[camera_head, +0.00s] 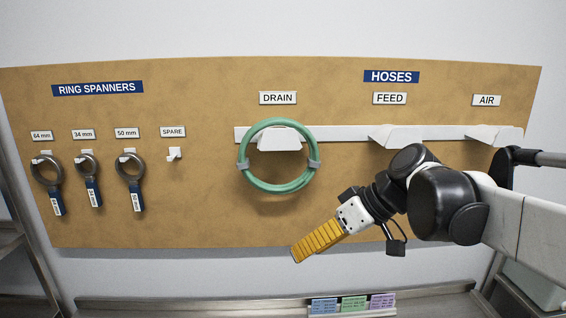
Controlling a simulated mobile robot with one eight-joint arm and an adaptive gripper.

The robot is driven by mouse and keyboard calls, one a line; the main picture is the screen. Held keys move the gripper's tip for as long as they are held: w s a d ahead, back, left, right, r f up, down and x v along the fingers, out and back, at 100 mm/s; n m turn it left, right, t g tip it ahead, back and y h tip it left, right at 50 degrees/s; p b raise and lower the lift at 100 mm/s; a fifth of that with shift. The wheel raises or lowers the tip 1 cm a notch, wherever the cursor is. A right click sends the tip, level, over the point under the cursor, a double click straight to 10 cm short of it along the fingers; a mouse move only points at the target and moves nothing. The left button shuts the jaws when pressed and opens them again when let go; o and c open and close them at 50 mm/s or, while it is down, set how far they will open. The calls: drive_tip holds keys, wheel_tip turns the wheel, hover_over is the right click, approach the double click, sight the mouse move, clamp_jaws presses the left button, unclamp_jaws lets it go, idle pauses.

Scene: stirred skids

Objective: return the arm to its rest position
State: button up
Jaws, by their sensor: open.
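My gripper (303,253) has yellow ribbed fingers and points down and to the left, in front of the lower edge of the brown board (220,222). It is open and I see nothing held in it. My arm reaches in from the right side of the picture, in front of the board's right half. A coiled green hose (247,172) hangs on the holder under the DRAIN label, above and to the left of my gripper and apart from it.
FEED holder (395,136) and AIR holder (494,136) are empty. Several ring spanners (133,172) hang at left; the SPARE hook (174,154) is empty. Below is a metal ledge (200,304) with coloured cards (353,303). Metal frames (28,235) stand at both sides.

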drive_tip(key=s+d+f+m+t+h+b, duration=0.1)
drive_tip(key=s+d+f+b, duration=0.3)
drive_tip(key=f, duration=0.6)
drive_tip(key=s+d+f+m+t+h+b, duration=0.1)
drive_tip(key=s+d+f+m+h+b, duration=0.3)
drive_tip(key=f, duration=0.5)
drive_tip(key=s+d+f+m+t+h+b, duration=0.2)
drive_tip(key=s+d+f+b, duration=0.3)
drive_tip(key=f, duration=0.5)
drive_tip(key=s+m+b, duration=0.1)
drive_tip(key=b, duration=0.1)
drive_tip(key=shift+s+d+f+h+b, duration=0.2)
drive_tip(key=shift+s+f+h+b, duration=0.1)
drive_tip(key=shift+s+f+h, duration=0.1)
